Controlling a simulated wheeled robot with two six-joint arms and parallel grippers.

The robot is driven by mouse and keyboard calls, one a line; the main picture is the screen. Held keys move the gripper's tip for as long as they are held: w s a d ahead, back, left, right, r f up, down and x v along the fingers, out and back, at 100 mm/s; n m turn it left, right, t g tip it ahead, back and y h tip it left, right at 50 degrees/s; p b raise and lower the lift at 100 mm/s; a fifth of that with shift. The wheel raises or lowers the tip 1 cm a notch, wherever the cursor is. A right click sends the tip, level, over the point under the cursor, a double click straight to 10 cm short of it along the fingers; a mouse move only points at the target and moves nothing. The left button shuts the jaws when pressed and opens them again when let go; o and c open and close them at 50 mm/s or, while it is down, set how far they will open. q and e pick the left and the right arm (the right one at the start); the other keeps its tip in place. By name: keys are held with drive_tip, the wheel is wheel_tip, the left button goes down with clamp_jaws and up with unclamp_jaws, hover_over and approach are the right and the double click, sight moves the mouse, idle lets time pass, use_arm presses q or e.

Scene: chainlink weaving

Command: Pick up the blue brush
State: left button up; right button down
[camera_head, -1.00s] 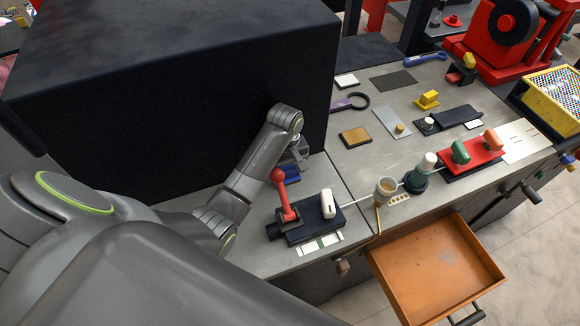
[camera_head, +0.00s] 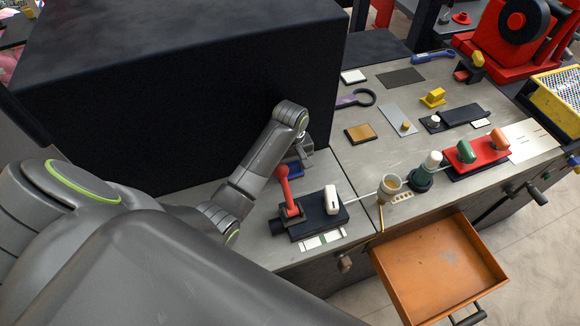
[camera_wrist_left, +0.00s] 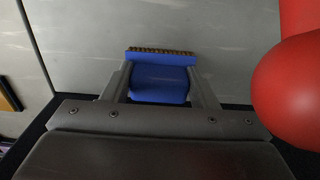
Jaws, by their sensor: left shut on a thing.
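The blue brush (camera_wrist_left: 160,80) is between the two fingers of my left gripper (camera_wrist_left: 158,82) in the left wrist view, with its brown bristle edge facing away from the wrist. The fingers are closed on its sides. In the head view, my left gripper (camera_head: 300,158) points down beside the black box, and part of the blue brush (camera_head: 291,168) shows under it, partly hidden. From these views I cannot tell whether the brush touches the bench. My right gripper is not in view.
A lever with a red ball handle (camera_head: 282,172) on a dark base stands close to the left gripper; its red ball (camera_wrist_left: 290,90) fills the right of the wrist view. A large black box (camera_head: 200,90) stands behind. An orange drawer (camera_head: 440,265) is open at front right.

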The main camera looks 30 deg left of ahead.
sight(294, 166)
use_arm(q)
drive_tip(key=shift+w+r, duration=0.15)
drive_tip(key=shift+r, duration=0.2)
drive_tip(key=shift+w+d+r+b, duration=0.1)
drive_tip(key=shift+d+r+b, duration=0.1)
drive_tip(key=shift+r+b, duration=0.4)
drive_tip(key=shift+d+r+b, duration=0.2)
drive_tip(key=shift+r+b, duration=0.25)
drive_tip(key=shift+r, duration=0.15)
drive_tip(key=w+d+b, duration=0.1)
drive_tip(key=w+d, duration=0.1)
drive_tip(key=d, duration=0.3)
drive_tip(key=w+d+b, duration=0.2)
drive_tip(key=d, duration=0.3)
drive_tip(key=w+d+b, duration=0.2)
drive_tip(key=d, duration=0.3)
drive_tip(key=shift+w, duration=0.15)
drive_tip(key=shift+w+d+r+b, duration=0.1)
drive_tip(key=shift+d+b, duration=0.2)
drive_tip(key=shift+d, duration=0.1)
